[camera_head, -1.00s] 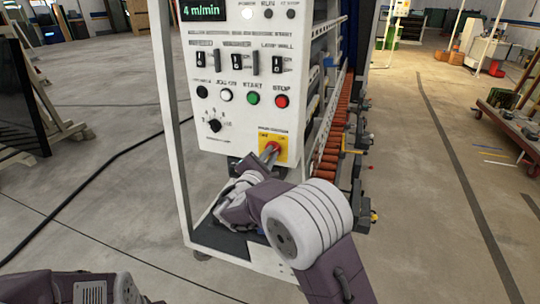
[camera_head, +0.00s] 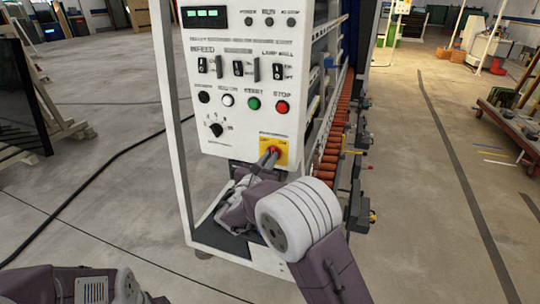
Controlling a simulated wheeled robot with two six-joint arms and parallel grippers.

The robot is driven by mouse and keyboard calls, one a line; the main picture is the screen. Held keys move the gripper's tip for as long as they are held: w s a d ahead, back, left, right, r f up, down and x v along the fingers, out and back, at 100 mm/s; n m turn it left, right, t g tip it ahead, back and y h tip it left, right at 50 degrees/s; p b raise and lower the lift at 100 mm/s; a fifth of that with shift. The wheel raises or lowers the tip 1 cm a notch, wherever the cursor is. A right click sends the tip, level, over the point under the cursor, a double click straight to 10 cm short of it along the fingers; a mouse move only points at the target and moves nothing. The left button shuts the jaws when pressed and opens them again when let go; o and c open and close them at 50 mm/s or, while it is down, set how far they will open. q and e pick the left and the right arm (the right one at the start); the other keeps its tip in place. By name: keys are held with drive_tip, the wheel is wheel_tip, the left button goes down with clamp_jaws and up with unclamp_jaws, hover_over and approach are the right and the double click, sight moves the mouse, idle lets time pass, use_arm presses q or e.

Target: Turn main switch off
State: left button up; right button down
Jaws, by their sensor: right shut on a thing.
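The main switch (camera_head: 276,149) is a red knob on a yellow plate (camera_head: 282,160) at the bottom right of the white control panel (camera_head: 210,138). My right gripper (camera_head: 268,157) is at the knob, its fingers closed around it. The fingers partly hide the knob, so its exact angle is hard to read. The panel's display (camera_head: 204,17) shows only a few green marks, and the lamps beside it look dark. My left arm shows at the bottom left, but its gripper is out of view.
A green START button (camera_head: 253,104) and a red STOP button (camera_head: 281,107) sit above the main switch. A black rotary dial (camera_head: 215,129) is to the left. Orange rollers (camera_head: 332,137) run along the machine's right side. Open concrete floor lies on both sides.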

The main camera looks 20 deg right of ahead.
drive_tip(key=shift+w+a+f+n+p, duration=0.1)
drive_tip(key=shift+n+p, duration=1.6)
drive_tip(key=shift+n, duration=0.7)
drive_tip(key=shift+a+f+n+p, duration=0.1)
drive_tip(key=shift+n+p, duration=1.6)
drive_tip(key=shift+n, duration=0.7)
drive_tip(key=c, duration=1.5)
unclamp_jaws()
drive_tip(key=b+v, duration=0.1)
drive_tip(key=v, duration=0.8)
